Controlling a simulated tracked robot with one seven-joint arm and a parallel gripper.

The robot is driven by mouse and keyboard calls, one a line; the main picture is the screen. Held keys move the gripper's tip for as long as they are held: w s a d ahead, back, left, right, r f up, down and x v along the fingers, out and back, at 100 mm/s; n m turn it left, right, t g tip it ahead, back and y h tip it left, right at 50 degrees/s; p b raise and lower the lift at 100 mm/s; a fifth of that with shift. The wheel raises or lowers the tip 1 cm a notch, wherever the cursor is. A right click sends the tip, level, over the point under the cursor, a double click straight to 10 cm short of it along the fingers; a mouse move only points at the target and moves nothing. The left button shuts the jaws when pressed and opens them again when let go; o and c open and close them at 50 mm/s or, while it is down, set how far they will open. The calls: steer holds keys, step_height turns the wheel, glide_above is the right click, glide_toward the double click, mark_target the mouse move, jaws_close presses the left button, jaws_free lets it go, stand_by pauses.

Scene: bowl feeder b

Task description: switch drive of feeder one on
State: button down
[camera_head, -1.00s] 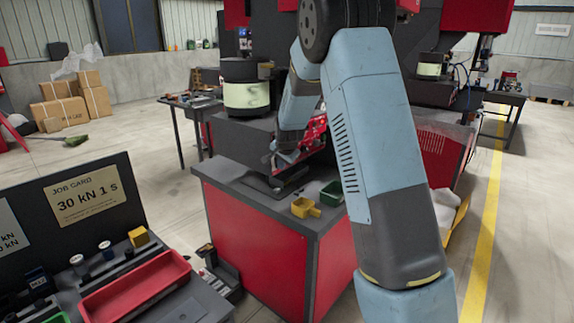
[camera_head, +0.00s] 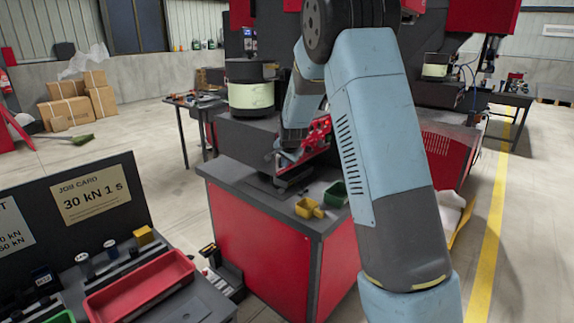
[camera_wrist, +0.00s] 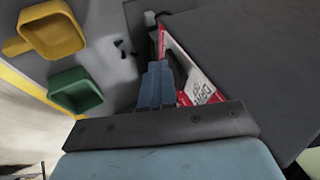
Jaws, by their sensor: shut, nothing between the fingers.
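A bowl feeder (camera_head: 250,92) with a dark top and pale green band stands on a dark base behind the red-sided bench. A red panel (camera_head: 317,136) with small fittings shows beside my arm above the bench top; I cannot make out a switch on it. My gripper (camera_head: 280,157) is low over the bench top near this panel, partly hidden. In the wrist view my gripper (camera_wrist: 157,72) is shut and empty, its fingers beside a red-edged white label (camera_wrist: 198,88) under a dark housing (camera_wrist: 245,60). I cannot tell whether the fingers touch anything.
A yellow scoop (camera_head: 308,207) and a green tray (camera_head: 335,194) lie on the bench top (camera_head: 235,174). A second bowl feeder (camera_head: 435,66) stands behind at the right. A red tray (camera_head: 140,287) and a job card (camera_head: 92,197) are at front left.

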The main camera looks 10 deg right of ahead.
steer(key=shift+r, duration=0.4)
steer(key=s+d+r, duration=0.2)
steer(key=s+r, duration=0.5)
steer(key=s, duration=0.2)
steer(key=shift+s+d+r, duration=0.15)
steer(key=shift+s+d, duration=0.15)
steer(key=shift+s, duration=0.05)
steer(key=shift+s+r, duration=0.1)
